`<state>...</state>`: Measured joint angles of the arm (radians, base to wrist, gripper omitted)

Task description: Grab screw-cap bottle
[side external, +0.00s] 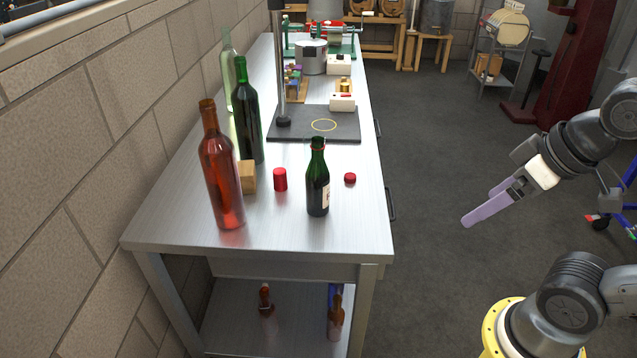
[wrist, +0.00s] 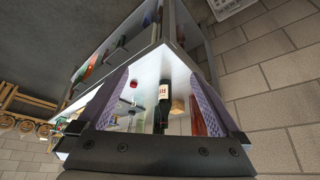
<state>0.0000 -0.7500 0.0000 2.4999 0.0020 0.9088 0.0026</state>
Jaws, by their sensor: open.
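A small dark green bottle (side external: 318,182) with a pale label and a red ring near its top stands upright on the metal bench, near its front right. It also shows in the wrist view (wrist: 163,96), between my fingers but farther off. I cannot tell for sure whether its top is a screw cap. A red bottle (side external: 221,172), a tall green bottle (side external: 247,118) and a clear bottle (side external: 228,75) stand to its left, by the wall. My gripper (side external: 479,208) is open and empty in the air right of the bench, its purple fingers apart from every bottle.
A red cylinder (side external: 280,180), a wooden block (side external: 248,177) and a flat red cap (side external: 350,178) lie around the small bottle. A dark stand base (side external: 345,135) with a post is behind. Open floor separates my gripper from the bench.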

